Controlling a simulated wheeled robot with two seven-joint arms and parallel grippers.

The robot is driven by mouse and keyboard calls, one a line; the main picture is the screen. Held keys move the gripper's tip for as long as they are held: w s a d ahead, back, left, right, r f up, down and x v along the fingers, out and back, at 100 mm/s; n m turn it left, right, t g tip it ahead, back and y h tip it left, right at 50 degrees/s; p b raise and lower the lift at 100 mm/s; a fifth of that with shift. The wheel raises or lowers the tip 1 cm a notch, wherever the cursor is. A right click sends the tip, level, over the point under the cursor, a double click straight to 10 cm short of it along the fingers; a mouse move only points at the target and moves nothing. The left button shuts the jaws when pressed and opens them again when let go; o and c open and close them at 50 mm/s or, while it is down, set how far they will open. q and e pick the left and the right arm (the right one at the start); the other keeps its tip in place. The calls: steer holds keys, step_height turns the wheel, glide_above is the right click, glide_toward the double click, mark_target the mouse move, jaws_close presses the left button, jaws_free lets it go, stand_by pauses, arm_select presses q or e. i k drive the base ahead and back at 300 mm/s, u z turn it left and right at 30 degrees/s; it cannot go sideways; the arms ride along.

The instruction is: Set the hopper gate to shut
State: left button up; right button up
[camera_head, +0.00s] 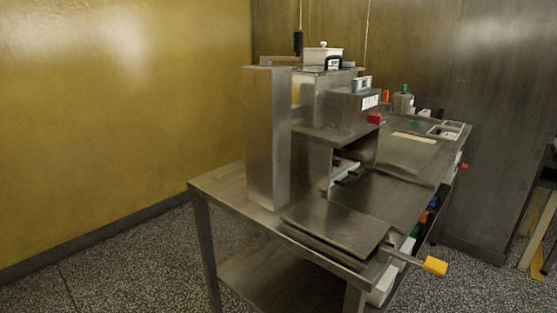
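A steel enrober machine (268,135) stands on a steel table, seen from some distance and at an angle. A pale box with a knobbed lid (322,55) sits on its top and may be the hopper. A black upright handle (298,43) rises at its left, and a dark curved handle (333,62) is at its front. I cannot tell which part is the hopper gate or how it is set. Neither of my grippers is in view.
The steel table (225,183) has flat plates (335,225) at its near end. A yellow-ended handle (434,266) sticks out past its near right side. A red block (375,118) and a green-topped bottle (403,100) are farther back. Speckled floor (130,270) is clear at left.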

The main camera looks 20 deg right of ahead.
mark_target(375, 120)
steer(key=z, duration=1.3)
